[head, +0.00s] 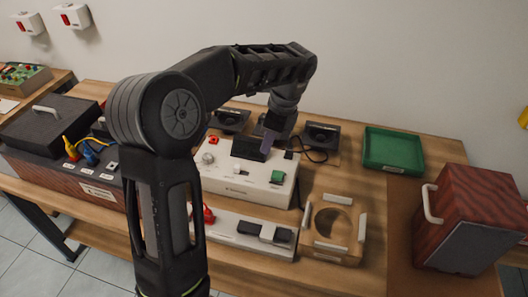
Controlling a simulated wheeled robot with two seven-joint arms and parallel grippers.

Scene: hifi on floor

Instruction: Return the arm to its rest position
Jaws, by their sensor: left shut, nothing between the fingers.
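My left arm rises from the bottom of the head view, bends over at the top and reaches down over the workbench (360,280). Its gripper (266,142) is shut and empty, just above or in front of the back edge of a white hifi unit (236,186). I cannot tell whether it touches the unit. The unit has a red button, a round knob and a green button on top. My arm hides part of the bench. My right gripper is out of view.
Two black speakers (321,135) stand behind the unit. A green tray (393,150) is at the back right, a wooden ring fixture (333,228) at the front. A red-brown box with a handle (470,218) stands right. A dark case (48,123) and colored plugs (88,153) are left.

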